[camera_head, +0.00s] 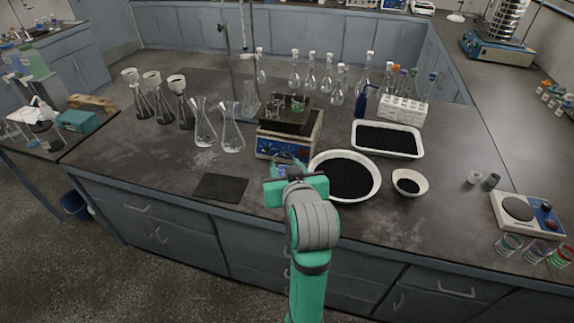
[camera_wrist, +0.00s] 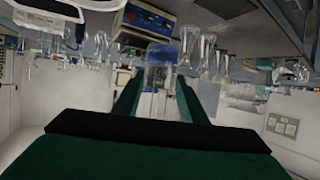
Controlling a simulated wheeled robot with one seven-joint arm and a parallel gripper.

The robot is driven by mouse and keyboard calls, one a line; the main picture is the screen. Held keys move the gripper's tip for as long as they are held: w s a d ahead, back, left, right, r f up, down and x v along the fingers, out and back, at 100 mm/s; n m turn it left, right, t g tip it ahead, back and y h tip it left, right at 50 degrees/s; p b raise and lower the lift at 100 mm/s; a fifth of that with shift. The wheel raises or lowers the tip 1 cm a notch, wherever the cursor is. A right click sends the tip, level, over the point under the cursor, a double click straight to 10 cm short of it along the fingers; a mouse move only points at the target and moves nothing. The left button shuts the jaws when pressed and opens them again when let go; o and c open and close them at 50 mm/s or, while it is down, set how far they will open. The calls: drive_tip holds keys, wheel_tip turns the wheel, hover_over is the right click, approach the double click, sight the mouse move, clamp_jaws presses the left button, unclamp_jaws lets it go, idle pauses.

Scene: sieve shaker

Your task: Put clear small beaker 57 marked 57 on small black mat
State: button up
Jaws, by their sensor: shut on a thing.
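My gripper (camera_head: 289,174) is in front of the blue-fronted heating device, near the bench's front edge. In the upside-down wrist view, my gripper (camera_wrist: 158,95) is shut on a clear small beaker (camera_wrist: 158,78) between its two green fingers. The beaker's marking cannot be read. In the head view the gripper body mostly hides it. The small black mat (camera_head: 221,188) lies flat and bare on the bench near the front edge, left of my gripper and apart from it.
The heating device (camera_head: 288,144) carries small glassware. A large white bowl of black grains (camera_head: 371,188) stands close right of my gripper, with a small bowl (camera_head: 409,189) beyond. Two flasks (camera_head: 204,134) (camera_head: 233,139) stand behind the mat. The bench left of the mat is clear.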

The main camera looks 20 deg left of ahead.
drive_tip(key=s+d+f+m+h, duration=0.1)
drive_tip(key=d+f, duration=0.4)
drive_tip(key=f, duration=0.8)
drive_tip(key=s+d+f+m+t+h, duration=0.1)
drive_tip(key=d+f, duration=0.4)
drive_tip(key=f, duration=0.9)
drive_tip(key=s+d+f+m+h, duration=0.1)
drive_tip(key=d+f+m+h, duration=0.2)
drive_tip(key=f, duration=1.1)
drive_tip(key=shift+d+h, duration=0.5)
drive_tip(key=shift+d, duration=0.5)
